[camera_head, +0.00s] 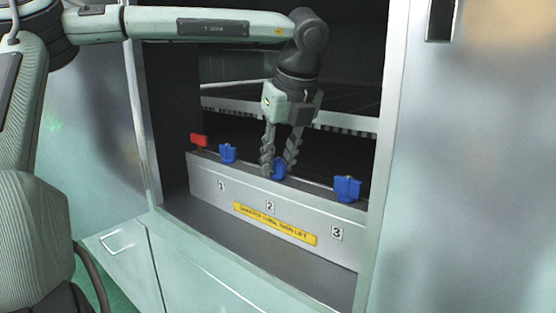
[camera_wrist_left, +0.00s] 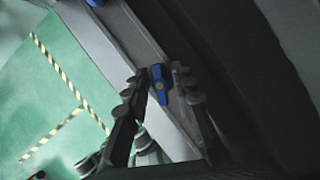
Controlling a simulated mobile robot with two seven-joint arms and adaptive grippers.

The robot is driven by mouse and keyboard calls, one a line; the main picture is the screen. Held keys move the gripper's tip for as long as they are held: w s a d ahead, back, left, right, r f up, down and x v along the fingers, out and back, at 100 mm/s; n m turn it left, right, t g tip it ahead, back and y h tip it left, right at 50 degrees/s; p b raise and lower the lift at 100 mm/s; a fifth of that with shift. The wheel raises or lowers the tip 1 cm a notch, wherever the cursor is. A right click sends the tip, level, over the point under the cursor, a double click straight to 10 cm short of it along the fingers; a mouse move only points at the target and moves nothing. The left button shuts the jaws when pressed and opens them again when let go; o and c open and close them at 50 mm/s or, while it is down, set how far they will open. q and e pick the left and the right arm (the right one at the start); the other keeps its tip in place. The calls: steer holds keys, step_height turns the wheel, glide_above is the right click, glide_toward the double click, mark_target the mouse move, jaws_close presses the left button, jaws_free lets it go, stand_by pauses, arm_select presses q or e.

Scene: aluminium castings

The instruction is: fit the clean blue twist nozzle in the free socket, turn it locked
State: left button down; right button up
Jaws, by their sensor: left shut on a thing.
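A grey manifold block (camera_head: 215,195) with places numbered 1, 2 and 3 stands in the open cabinet. My left gripper (camera_head: 279,172) reaches down from above at place 2, shut on a blue twist nozzle (camera_head: 279,169) there. The fingers partly hide this nozzle; I cannot tell whether it is fully seated. Other blue nozzles stand at place 1 (camera_head: 227,153) and place 3 (camera_head: 347,188). My right gripper is not in view.
A red piece (camera_head: 198,141) sits at the block's left end. A yellow label (camera_head: 275,223) is on its front. The cabinet's side frames (camera_head: 392,130) bound the opening, and a rack (camera_head: 345,122) lies behind. A ledge in front of the block is clear.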

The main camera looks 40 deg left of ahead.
arm_select(q)
steer(key=shift+f+n+b, duration=0.1)
steer(key=shift+n+b, duration=0.3)
steer(key=shift+b, duration=0.15)
steer(key=shift+n+g+b, duration=0.5)
steer(key=shift+n+b, duration=0.1)
steer(key=shift+n, duration=0.3)
steer(key=shift+n+g+b, duration=0.5)
steer(key=shift+n+b, duration=0.1)
steer(key=shift+n, duration=0.7)
steer(key=c, duration=1.2)
jaws_free()
